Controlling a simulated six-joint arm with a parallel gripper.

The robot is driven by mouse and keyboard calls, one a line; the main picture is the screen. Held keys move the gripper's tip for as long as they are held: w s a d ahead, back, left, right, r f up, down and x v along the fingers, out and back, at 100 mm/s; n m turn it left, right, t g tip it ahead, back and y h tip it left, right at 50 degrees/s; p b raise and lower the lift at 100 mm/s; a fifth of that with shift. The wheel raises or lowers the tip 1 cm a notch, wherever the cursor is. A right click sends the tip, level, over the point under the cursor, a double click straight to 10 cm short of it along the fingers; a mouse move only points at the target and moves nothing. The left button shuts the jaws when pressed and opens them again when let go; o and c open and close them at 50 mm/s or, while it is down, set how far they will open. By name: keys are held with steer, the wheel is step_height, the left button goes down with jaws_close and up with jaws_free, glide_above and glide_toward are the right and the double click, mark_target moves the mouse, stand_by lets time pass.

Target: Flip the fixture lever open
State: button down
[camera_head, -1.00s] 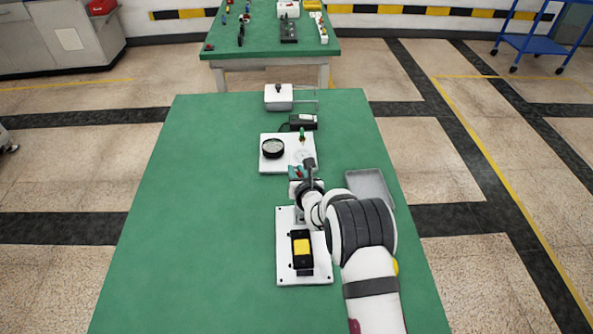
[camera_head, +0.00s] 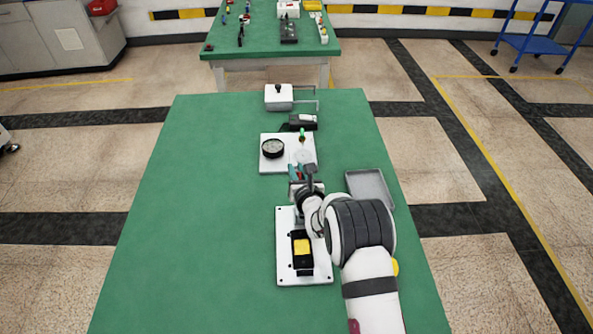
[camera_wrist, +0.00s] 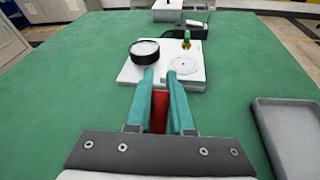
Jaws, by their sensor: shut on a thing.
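The fixture is a white plate (camera_head: 286,270) with a black clamp body and a yellow block (camera_head: 302,247) on it, near the front of the green table. My gripper (camera_head: 295,172) is beyond the plate's far end, its teal fingers pointing away. In the wrist view, the fingers (camera_wrist: 160,100) are shut on a narrow red piece (camera_wrist: 159,111), which looks like the lever's grip. My arm and gripper hide most of the lever and where it joins the fixture, so I cannot tell its angle.
Beyond the fingers is a white board (camera_head: 268,163) with a black round dial (camera_head: 272,148) and a green-tipped post (camera_head: 302,136). A grey tray (camera_head: 370,188) lies to the right. A white box (camera_head: 278,97) stands at the back. The table's left side is clear.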

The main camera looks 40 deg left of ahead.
steer(key=shift+d+r, duration=0.1)
steer(key=shift+r, duration=0.1)
steer(key=c, duration=0.8)
jaws_free()
steer(key=shift+r, duration=0.1)
steer(key=shift+r, duration=0.4)
steer(key=w+d+r, duration=0.1)
steer(key=d+r, duration=0.2)
steer(key=w+d+r, duration=0.1)
steer(key=d+r, duration=0.2)
steer(key=d, duration=0.1)
steer(key=w+d+r, duration=0.1)
steer(key=d+r, duration=0.3)
steer(key=shift+w, duration=0.4)
